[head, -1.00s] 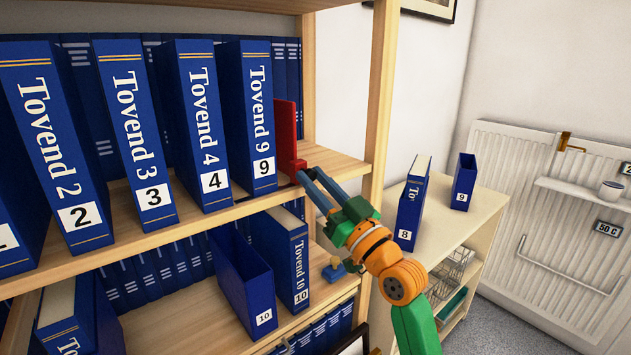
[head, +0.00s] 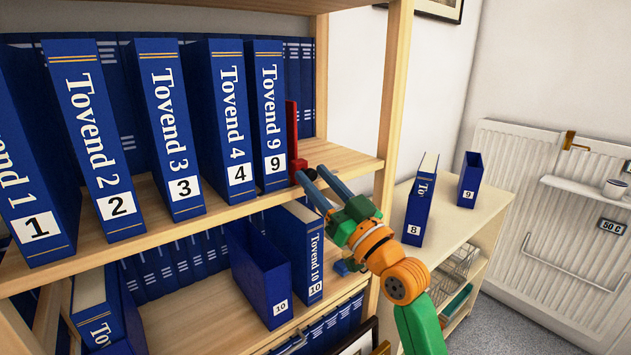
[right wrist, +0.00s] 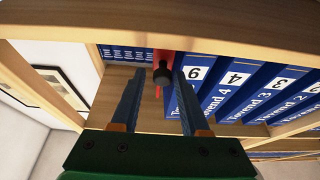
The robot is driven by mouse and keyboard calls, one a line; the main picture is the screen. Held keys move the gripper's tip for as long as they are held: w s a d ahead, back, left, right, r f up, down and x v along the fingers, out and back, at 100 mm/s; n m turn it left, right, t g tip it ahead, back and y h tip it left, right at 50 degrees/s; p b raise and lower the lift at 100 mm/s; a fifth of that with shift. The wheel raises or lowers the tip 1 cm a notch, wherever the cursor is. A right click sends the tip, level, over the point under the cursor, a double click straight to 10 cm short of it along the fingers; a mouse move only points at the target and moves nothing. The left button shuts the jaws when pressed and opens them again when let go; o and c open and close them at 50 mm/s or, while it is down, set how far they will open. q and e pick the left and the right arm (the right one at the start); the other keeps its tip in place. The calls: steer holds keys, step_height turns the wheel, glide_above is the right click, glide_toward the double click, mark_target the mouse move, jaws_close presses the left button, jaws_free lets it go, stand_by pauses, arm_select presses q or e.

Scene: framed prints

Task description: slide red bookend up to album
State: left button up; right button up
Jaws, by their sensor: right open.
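The red bookend (head: 292,138) stands upright on the upper shelf, just right of the blue album Tovend 9 (head: 268,115). I cannot tell whether they touch. My right gripper (head: 312,177) is open in front of the bookend's base at the shelf's front edge. In the right wrist view my right gripper's (right wrist: 157,78) fingers lie on either side of a black knob (right wrist: 162,74) in front of the red bookend (right wrist: 170,62). Album 9 (right wrist: 190,82) is close beside one finger there. My left gripper is not in view.
Albums Tovend 1 to 4 stand left of Tovend 9, with a row of blue volumes behind. A wooden post (head: 394,100) rises at the shelf's right end. Bare shelf (head: 345,163) lies between bookend and post. Tovend 10 (head: 302,255) and an open blue slipcase (head: 262,272) stand below.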

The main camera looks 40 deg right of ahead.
steer(key=shift+o, duration=0.3)
steer(key=shift+d+f, duration=0.1)
steer(key=shift+d, duration=0.3)
steer(key=shift+a, duration=0.3)
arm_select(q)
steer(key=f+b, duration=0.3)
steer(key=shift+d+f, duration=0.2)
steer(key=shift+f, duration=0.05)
arm_select(e)
steer(key=v, duration=0.7)
steer(key=shift+d, duration=0.15)
